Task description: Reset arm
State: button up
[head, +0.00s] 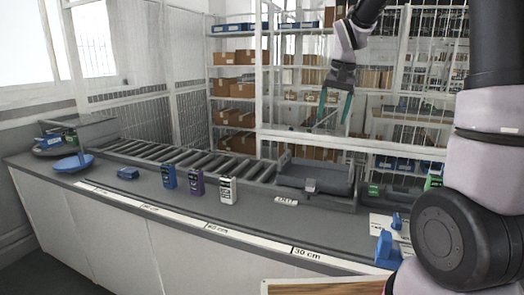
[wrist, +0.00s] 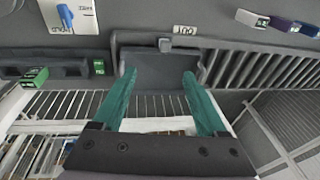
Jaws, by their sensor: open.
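My gripper (head: 335,106) is raised above the far side of the counter, to the upper right in the head view. Its two green fingers point down and stand apart with nothing between them. In the wrist view my gripper (wrist: 152,82) is open and empty. Beyond its fingertips is a dark grey tray (wrist: 165,55). The same tray (head: 316,178) sits at the counter's back edge in the head view, below my gripper and apart from it.
Blue (head: 168,176), purple (head: 197,182) and white (head: 227,190) boxes stand on the grey counter (head: 250,219). A roller conveyor (head: 180,157) runs behind them. A blue dish (head: 73,163) is at far left. Shelves with cartons (head: 238,90) stand behind.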

jog(key=s+d+r+t, duration=0.1)
jog(key=s+r, duration=0.3)
jog(key=s, duration=0.8)
jog(key=s+d+r+t+y, duration=0.1)
jog(key=s+r+t, duration=0.2)
jog(key=s, duration=0.9)
jog(key=shift+d+r+t, duration=0.3)
jog(key=shift+r+t, duration=0.1)
jog(key=shift+r, duration=0.3)
